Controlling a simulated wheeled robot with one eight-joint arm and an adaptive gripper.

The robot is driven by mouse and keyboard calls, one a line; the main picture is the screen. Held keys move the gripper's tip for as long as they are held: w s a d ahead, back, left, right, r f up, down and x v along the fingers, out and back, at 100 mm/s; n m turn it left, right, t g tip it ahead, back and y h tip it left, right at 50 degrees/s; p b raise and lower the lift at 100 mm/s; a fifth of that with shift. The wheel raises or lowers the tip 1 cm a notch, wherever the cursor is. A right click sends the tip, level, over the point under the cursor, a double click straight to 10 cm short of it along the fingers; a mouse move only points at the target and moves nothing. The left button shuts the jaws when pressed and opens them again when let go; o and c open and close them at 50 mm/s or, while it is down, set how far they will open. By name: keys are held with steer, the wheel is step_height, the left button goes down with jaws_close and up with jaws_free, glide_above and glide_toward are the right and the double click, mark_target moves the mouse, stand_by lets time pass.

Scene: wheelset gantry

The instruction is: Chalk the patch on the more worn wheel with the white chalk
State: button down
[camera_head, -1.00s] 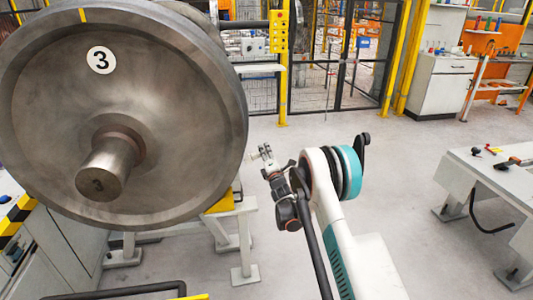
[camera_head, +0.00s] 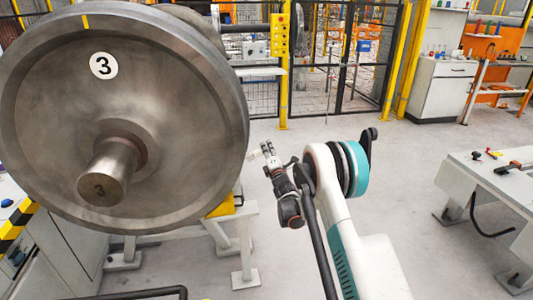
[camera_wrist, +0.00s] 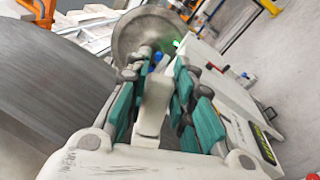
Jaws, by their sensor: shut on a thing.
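A large steel wheel marked 3 (camera_head: 150,115) fills the left of the head view, with a short yellow stripe (camera_head: 86,21) at its top rim. No patch can be made out on its visible face. My gripper (camera_head: 268,148) is just right of the wheel's rim, apart from it in the picture. In the wrist view, my gripper's teal-padded fingers (camera_wrist: 155,100) are shut on a pale block, which looks like the white chalk (camera_wrist: 154,100). A broad grey curved surface (camera_wrist: 50,85), likely the wheel's tread, lies left of the fingers, and another round wheel (camera_wrist: 128,38) shows beyond.
A grey stand (camera_head: 243,240) is below the wheel. A workbench (camera_head: 480,180) with tools is at the right. A yellow post with a button box (camera_head: 280,34) and a fence (camera_head: 345,95) stand behind.

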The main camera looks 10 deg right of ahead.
steer(key=shift+d+r+p, duration=0.2)
steer(key=shift+r+p, duration=0.05)
steer(key=shift+r, duration=0.6)
steer(key=shift+d+r+p, duration=0.2)
steer(key=shift+r+p, duration=0.05)
steer(key=shift+r, duration=0.6)
steer(key=shift+b, duration=0.3)
steer(key=shift+a+f, duration=0.1)
steer(key=shift+a+f+b, duration=0.25)
steer(key=shift+f+b, duration=0.5)
steer(key=shift+f, duration=0.15)
steer(key=shift+a+f, duration=0.65)
steer(key=shift+f, duration=1.8)
steer(key=shift+s+d+r+p, duration=0.1)
steer(key=shift+d+r+p, duration=0.25)
steer(key=shift+r, duration=0.8)
steer(key=shift+s+d+r+p, duration=0.1)
steer(key=shift+d+r+p, duration=0.2)
steer(key=shift+r, duration=0.9)
steer(key=shift+d+r+p, duration=0.25)
steer(key=shift+r+p, duration=0.15)
steer(key=shift+r, duration=0.75)
steer(key=shift+a+f+b, duration=0.1)
steer(key=shift+f+b, duration=0.1)
steer(key=shift+b, duration=0.15)
